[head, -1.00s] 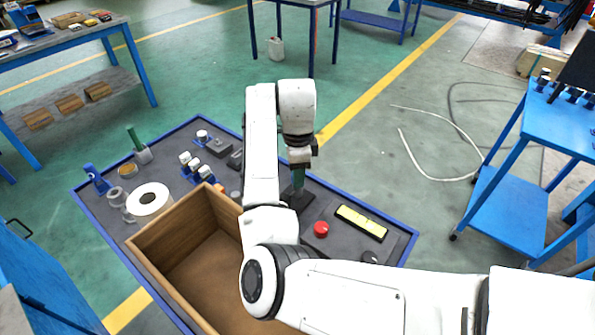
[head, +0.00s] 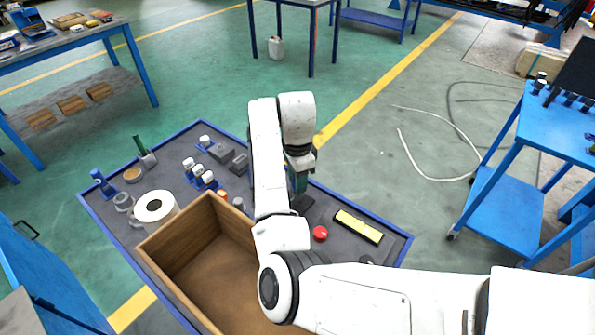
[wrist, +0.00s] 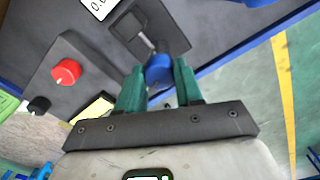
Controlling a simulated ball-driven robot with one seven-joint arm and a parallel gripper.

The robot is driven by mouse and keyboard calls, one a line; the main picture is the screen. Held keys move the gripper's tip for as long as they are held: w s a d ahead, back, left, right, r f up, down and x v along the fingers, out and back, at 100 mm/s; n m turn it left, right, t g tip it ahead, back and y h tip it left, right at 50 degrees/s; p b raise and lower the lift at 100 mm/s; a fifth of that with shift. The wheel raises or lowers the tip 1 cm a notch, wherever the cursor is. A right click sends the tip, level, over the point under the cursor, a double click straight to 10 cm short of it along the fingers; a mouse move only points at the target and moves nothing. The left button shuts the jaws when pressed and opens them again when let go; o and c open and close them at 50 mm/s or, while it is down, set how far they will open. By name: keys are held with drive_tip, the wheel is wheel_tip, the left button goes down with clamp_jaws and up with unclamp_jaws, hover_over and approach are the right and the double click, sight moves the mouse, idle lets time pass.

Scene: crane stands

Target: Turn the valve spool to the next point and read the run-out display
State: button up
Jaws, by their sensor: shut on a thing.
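In the wrist view, my gripper (wrist: 159,80) has green fingers closed on the blue end (wrist: 158,68) of the valve spool. A grey stem joins this end to a dark block (wrist: 140,28) on the bench. In the head view my gripper (head: 300,183) points down over the dark block (head: 304,203); the spool is hidden there. A white display (wrist: 98,5) shows at the top edge of the wrist view, cut off, with only a "0." readable.
A red button (head: 320,233) and a yellow bar (head: 358,226) lie right of the gripper. An open wooden box (head: 165,262) stands at the bench's front left. A white roll (head: 155,207) and small fittings (head: 200,173) lie behind it.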

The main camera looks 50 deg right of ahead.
drive_tip(key=n+p, duration=0.4)
drive_tip(key=shift+r+n+p, duration=0.3)
drive_tip(key=shift+p, duration=0.05)
drive_tip(key=n+p, duration=0.4)
drive_tip(key=n, duration=0.1)
drive_tip(key=shift+n+p, duration=0.3)
drive_tip(key=n+p, duration=0.3)
drive_tip(key=n, duration=0.2)
drive_tip(key=shift+f, duration=0.1)
drive_tip(key=n+p, duration=0.2)
drive_tip(key=n, duration=0.3)
drive_tip(key=shift+f, duration=0.1)
drive_tip(key=o, duration=1)
drive_tip(key=shift+o, duration=0.2)
wheel_tip(320, 180, up, 11)
drive_tip(key=b, duration=0.1)
drive_tip(key=shift+f, duration=0.15)
